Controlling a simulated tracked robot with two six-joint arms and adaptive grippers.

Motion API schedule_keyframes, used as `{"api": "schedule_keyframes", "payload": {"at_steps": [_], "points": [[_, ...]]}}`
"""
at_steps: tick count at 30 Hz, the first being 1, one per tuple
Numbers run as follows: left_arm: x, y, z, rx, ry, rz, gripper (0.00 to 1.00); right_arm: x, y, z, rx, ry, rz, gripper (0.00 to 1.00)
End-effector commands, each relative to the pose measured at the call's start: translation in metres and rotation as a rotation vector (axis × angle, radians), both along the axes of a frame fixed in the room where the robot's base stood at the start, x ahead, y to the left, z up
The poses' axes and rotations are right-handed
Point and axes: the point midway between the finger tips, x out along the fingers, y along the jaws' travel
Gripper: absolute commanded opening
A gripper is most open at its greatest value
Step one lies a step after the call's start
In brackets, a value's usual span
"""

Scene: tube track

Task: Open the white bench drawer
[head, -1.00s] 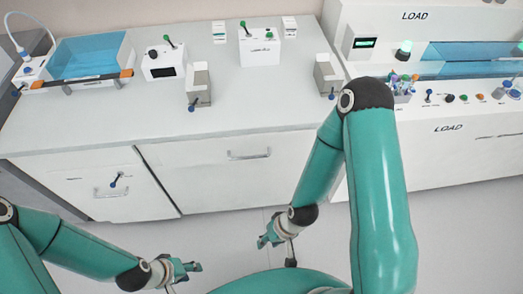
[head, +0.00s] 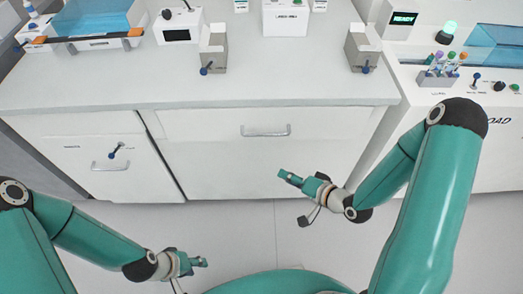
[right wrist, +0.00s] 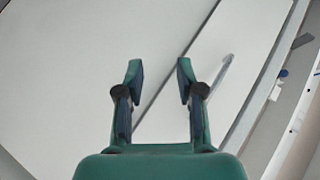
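The white drawer (head: 215,160) is in the front of the bench, flush with it, and looks shut. Its grey bar handle (head: 265,131) is near its top edge. In the right wrist view the handle (right wrist: 222,78) shows as a slanted bar just right of the fingers. My right gripper (head: 284,175) is in front of the drawer, below and right of the handle, apart from it. In the right wrist view my right gripper (right wrist: 160,75) is open and empty. My left gripper (head: 200,262) hangs low at the left, away from the bench; its finger gap is unclear.
Holders (head: 214,50) (head: 364,48) and a blue tray (head: 95,18) stand on the bench. A LOAD station with a tube rack (head: 438,74) is at right. The floor in front is clear.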

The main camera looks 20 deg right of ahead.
Motion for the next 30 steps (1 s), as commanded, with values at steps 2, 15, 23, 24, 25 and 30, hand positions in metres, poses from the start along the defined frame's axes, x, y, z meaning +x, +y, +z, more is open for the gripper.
{"api": "schedule_keyframes", "payload": {"at_steps": [2,15,23,24,25,30], "points": [[0.000,0.000,-0.043,0.000,0.000,0.000,0.40,0.004,-0.019,-0.008,0.140,-0.125,-0.052,0.37],[0.000,0.000,-0.083,0.000,-0.001,-0.001,0.40,-0.010,-0.045,0.046,0.539,-0.377,-0.049,0.37],[0.000,0.000,-0.081,0.000,-0.001,-0.001,0.40,0.025,-0.023,0.053,0.537,-0.376,-0.044,0.37],[0.000,0.000,-0.081,0.000,-0.001,-0.001,0.40,0.033,-0.018,0.054,0.537,-0.377,-0.043,0.37],[0.000,0.000,-0.081,0.000,-0.001,-0.001,0.40,0.039,-0.015,0.055,0.536,-0.377,-0.044,0.37],[0.000,0.000,-0.081,0.000,-0.001,0.000,0.40,0.071,0.003,0.059,0.535,-0.377,-0.045,0.37]]}}
